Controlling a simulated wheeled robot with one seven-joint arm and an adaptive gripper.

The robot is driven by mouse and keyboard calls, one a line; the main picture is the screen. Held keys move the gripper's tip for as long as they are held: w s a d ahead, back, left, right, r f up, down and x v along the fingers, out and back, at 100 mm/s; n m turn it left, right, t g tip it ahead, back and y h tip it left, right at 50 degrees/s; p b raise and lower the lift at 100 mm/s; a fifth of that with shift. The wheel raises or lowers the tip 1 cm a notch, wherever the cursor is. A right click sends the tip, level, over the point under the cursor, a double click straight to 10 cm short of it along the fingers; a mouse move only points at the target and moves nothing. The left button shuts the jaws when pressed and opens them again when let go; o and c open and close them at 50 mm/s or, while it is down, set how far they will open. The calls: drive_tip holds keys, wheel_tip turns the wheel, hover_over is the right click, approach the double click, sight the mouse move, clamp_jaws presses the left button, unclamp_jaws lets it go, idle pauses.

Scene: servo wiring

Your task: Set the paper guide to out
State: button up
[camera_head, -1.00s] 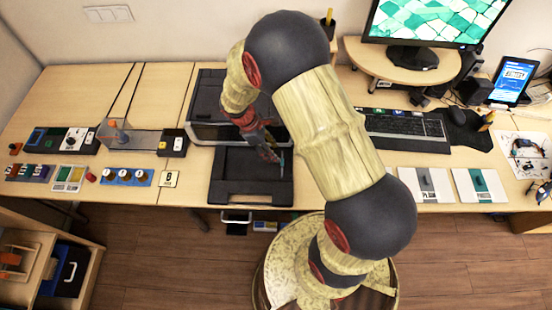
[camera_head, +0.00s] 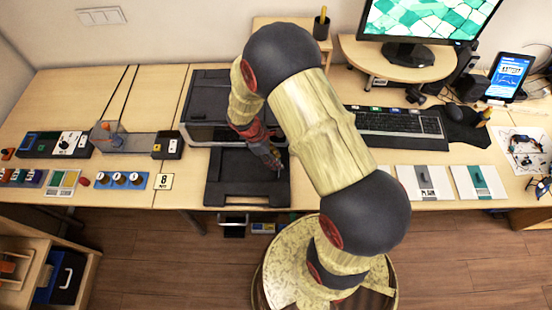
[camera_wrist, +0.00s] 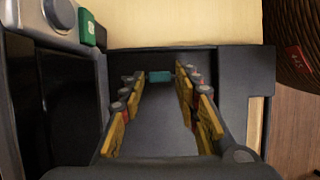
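The printer (camera_head: 222,107) is a dark box with a flat black paper tray (camera_head: 222,190) reaching toward the table's front edge. The tray also shows in the wrist view (camera_wrist: 240,75). A small teal piece, apparently the paper guide (camera_wrist: 160,77), lies across the tray in the wrist view. My gripper (camera_wrist: 160,75) is open above the tray, with its yellow-padded fingers spread. The teal piece shows between the two fingertips, with small gaps at both sides; I cannot tell how near it is in depth. In the head view my gripper (camera_head: 277,166) hides the guide.
A grey panel with a round knob (camera_wrist: 60,13) and a green button (camera_wrist: 88,28) are at the wrist view's upper left. The keyboard (camera_head: 385,122) lies right of the printer. Small switch boxes (camera_head: 168,145) stand to its left.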

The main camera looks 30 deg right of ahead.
clamp_jaws()
idle(0.6)
